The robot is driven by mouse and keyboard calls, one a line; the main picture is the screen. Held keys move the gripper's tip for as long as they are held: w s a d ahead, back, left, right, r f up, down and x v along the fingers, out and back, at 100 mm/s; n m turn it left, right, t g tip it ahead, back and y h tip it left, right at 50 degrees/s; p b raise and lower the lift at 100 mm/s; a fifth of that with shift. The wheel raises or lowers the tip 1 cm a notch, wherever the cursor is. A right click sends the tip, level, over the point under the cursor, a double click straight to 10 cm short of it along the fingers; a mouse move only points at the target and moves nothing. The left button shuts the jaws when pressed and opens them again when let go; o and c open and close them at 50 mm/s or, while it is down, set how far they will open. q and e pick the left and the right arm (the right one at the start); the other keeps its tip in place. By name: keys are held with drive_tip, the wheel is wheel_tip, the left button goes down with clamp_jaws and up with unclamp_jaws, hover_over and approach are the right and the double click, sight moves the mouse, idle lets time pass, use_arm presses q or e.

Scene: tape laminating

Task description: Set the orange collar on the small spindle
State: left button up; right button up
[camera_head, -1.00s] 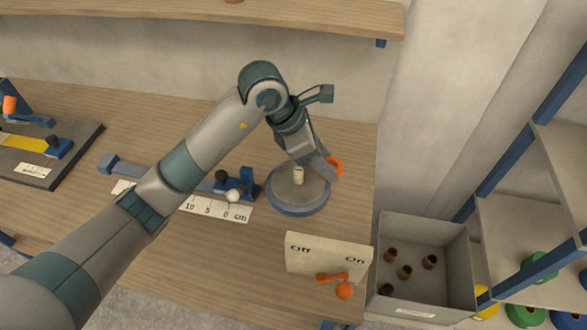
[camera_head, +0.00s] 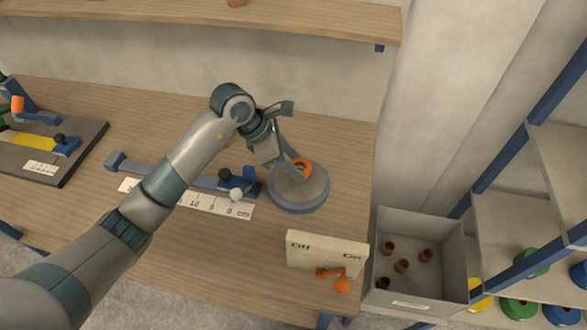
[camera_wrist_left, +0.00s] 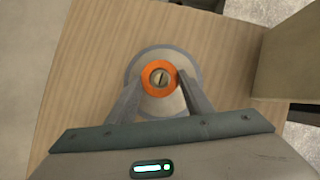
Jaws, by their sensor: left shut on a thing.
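The orange collar (camera_head: 302,167) is a ring held between the fingertips of my left gripper (camera_head: 294,168), over the round grey base (camera_head: 316,196). In the left wrist view, both fingers of the left gripper (camera_wrist_left: 160,92) flank the collar (camera_wrist_left: 147,81), and the small tan spindle (camera_wrist_left: 160,78) shows inside its hole, with the base (camera_wrist_left: 160,109) below. I cannot tell whether the collar is just above the spindle or around it. In the head view the spindle is hidden by the collar and fingers. My right gripper is out of view.
A blue slide with a centimetre scale (camera_head: 215,206) lies left of the base. An Off/On box (camera_head: 325,250) with an orange lever stands in front. A grey bin (camera_head: 425,285) with several brown rings is at right. A dark board (camera_head: 85,150) lies far left.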

use_arm(q)
wheel_tip(320, 180, down, 3)
drive_tip(key=shift+r+p, duration=0.1)
drive_tip(key=shift+p, duration=0.7)
drive_tip(key=shift+f, duration=0.2)
drive_tip(key=shift+f, duration=0.2)
drive_tip(key=o, duration=1)
drive_tip(key=shift+r, duration=0.15)
drive_tip(key=shift+a+r+b, duration=0.25)
drive_tip(key=shift+r+b, duration=0.1)
drive_tip(key=shift+r, duration=0.1)
drive_tip(key=shift+b+v, duration=1.65)
drive_tip(key=shift+v, duration=3.85)
